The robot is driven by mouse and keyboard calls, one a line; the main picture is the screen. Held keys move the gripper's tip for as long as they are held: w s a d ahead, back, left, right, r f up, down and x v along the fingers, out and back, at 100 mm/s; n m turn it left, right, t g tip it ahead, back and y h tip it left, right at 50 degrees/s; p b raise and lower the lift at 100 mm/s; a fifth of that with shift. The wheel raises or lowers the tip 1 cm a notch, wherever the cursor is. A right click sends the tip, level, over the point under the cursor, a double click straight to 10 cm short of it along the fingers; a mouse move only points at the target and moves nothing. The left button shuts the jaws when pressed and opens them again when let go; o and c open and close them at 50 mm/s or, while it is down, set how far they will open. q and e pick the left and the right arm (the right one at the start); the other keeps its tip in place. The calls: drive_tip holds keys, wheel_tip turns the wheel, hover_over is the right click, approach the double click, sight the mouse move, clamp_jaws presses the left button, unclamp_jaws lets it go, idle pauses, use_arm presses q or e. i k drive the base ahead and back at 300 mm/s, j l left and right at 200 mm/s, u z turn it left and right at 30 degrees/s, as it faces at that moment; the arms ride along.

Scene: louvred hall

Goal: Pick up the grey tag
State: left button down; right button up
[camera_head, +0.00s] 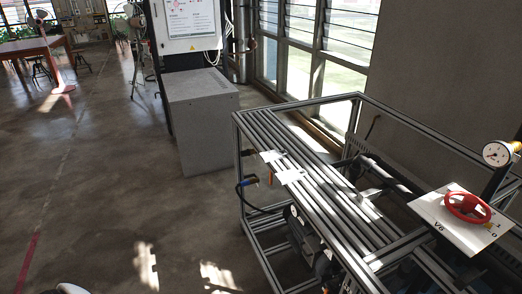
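Two small pale tags lie on the slatted metal bench top (325,188) in the head view. One pale tag (271,156) is near the bench's left edge. The other pale tag (290,176) lies just in front of it and to the right. Both look white to light grey in the sunlight, and I cannot tell which is the grey tag. Neither of my grippers shows in this view. A white rounded piece at the bottom left edge is too cut off to identify.
A red handwheel (467,207) on a white plate and a round gauge (497,153) stand at the bench's right. A grey cabinet (203,122) stands behind the bench, left of the windows. A wooden table (33,46) is far left. The floor at left is open.

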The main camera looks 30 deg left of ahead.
sight(272, 155)
drive_tip(key=i+j+u, duration=0.15)
drive_tip(key=j, duration=0.3)
drive_tip(key=i+j+u, duration=0.1)
drive_tip(key=i+j, duration=0.2)
drive_tip(key=j, duration=0.15)
drive_tip(key=i+j+u, duration=0.15)
drive_tip(key=i+j, duration=0.15)
drive_tip(key=j, duration=0.1)
